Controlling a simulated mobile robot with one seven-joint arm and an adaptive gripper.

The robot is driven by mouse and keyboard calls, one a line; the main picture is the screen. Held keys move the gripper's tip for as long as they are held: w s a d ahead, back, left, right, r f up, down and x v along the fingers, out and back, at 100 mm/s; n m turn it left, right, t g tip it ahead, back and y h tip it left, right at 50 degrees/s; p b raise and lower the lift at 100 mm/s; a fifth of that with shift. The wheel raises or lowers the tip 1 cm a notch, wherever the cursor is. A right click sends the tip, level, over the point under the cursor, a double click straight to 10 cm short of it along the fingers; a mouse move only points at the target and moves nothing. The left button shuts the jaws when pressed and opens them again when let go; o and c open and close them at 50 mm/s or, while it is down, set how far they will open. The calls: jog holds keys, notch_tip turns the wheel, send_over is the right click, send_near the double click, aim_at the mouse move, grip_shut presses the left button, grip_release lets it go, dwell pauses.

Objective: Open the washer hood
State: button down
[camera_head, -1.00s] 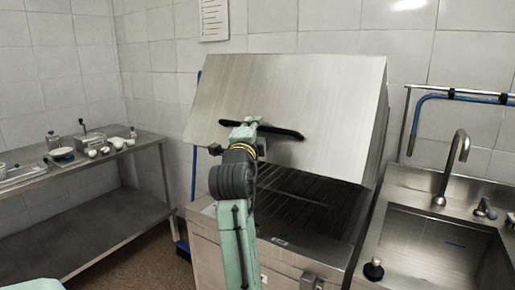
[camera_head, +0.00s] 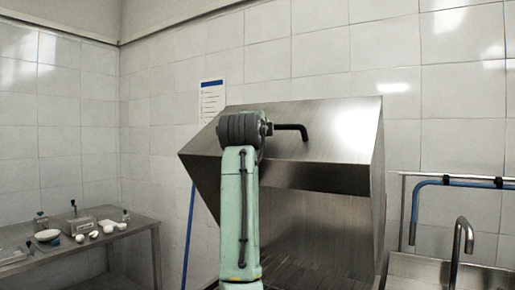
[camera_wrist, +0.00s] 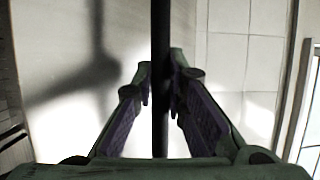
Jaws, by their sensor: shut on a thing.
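The washer hood (camera_head: 335,125) is a steel cover, tilted up high with its front opening showing the dark rack (camera_head: 310,262) beneath. Its black bar handle (camera_head: 293,128) sticks out to the right of my arm in the head view. In the wrist view the black handle (camera_wrist: 160,60) runs upright between the fingers of my gripper (camera_wrist: 160,95), which is shut on it. In the head view my green arm hides the gripper and the left part of the handle.
A steel side table (camera_head: 135,226) with small jars and dishes stands at the left. A sink with a curved tap (camera_head: 461,238) and a blue hose (camera_head: 455,184) is at the right. A tiled wall and a posted sheet (camera_head: 211,100) are behind the hood.

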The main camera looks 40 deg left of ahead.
jog(key=shift+w+a+r, duration=0.1)
jog(key=shift+w+r, duration=0.25)
jog(key=shift+r, duration=0.2)
jog(key=shift+w+a+r, duration=0.1)
jog(key=shift+w+r, duration=0.2)
jog(key=shift+r, duration=0.25)
jog(key=c, duration=1.6)
grip_release()
jog(key=shift+s+d, duration=0.1)
jog(key=shift+s, duration=0.05)
jog(key=v, duration=1.1)
jog(key=shift+s+d, duration=0.3)
jog(key=shift+f, duration=0.15)
